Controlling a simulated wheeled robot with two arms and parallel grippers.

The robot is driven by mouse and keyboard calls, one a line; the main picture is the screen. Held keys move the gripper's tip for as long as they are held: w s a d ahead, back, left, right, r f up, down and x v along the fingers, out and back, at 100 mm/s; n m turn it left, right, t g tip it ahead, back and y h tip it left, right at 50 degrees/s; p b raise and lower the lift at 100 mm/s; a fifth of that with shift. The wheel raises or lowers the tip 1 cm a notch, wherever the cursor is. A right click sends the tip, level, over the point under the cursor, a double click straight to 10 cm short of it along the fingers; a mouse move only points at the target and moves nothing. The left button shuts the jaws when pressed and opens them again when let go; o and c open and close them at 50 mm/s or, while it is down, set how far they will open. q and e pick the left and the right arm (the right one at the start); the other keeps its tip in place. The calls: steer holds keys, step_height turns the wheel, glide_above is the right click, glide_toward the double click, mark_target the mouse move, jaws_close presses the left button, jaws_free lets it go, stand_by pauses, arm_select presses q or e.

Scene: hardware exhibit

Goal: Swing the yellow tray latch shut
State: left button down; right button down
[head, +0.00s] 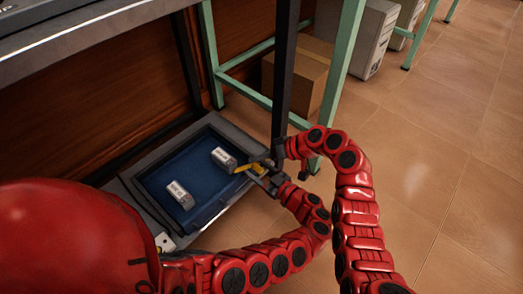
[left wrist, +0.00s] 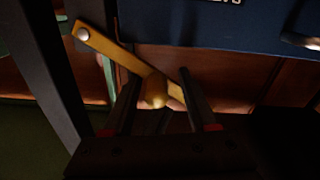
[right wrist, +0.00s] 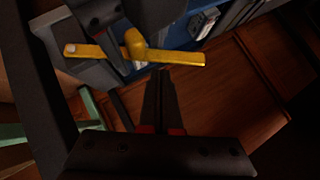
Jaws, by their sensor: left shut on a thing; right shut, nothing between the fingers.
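The yellow latch (head: 250,167) is a flat bar at the right edge of the blue tray (head: 157,187). In the left wrist view the bar (left wrist: 115,53) slants down from a silver pivot, with a rounded knob (left wrist: 154,92) on it. My left gripper (head: 262,172) is shut on the knob, one finger on each side. In the right wrist view the latch bar (right wrist: 180,56) lies nearly level, pivot at left. My right gripper (right wrist: 161,76) is shut and empty just below the bar; whether it touches the bar is unclear. In the head view it (head: 280,157) is beside a dark post.
Two small white-and-grey boxes (head: 180,195) (head: 223,158) lie in the tray. The dark upright post (head: 284,80) stands beside my grippers. Green table legs (head: 342,75) and a cardboard box (head: 297,75) are behind. The tiled floor (head: 440,170) at right is clear.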

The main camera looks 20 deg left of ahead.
arm_select(q)
steer(key=shift+s+d+f+m+h, duration=0.1)
steer(key=shift+f+m+h, duration=0.05)
steer(key=shift+f, duration=0.35)
steer(key=shift+s+d+f+m+h, duration=0.1)
steer(key=shift+f+m+h, duration=0.05)
steer(key=shift+f, duration=0.3)
arm_select(e)
steer(key=shift+f, duration=0.2)
steer(key=shift+s+a+f, duration=0.15)
steer(key=shift+s+f, duration=0.35)
steer(key=shift+f, duration=0.1)
arm_select(q)
steer(key=c, duration=0.7)
jaws_free()
steer(key=shift+w+f, duration=0.1)
arm_select(e)
steer(key=shift+f, duration=0.2)
steer(key=shift+w+r, duration=0.1)
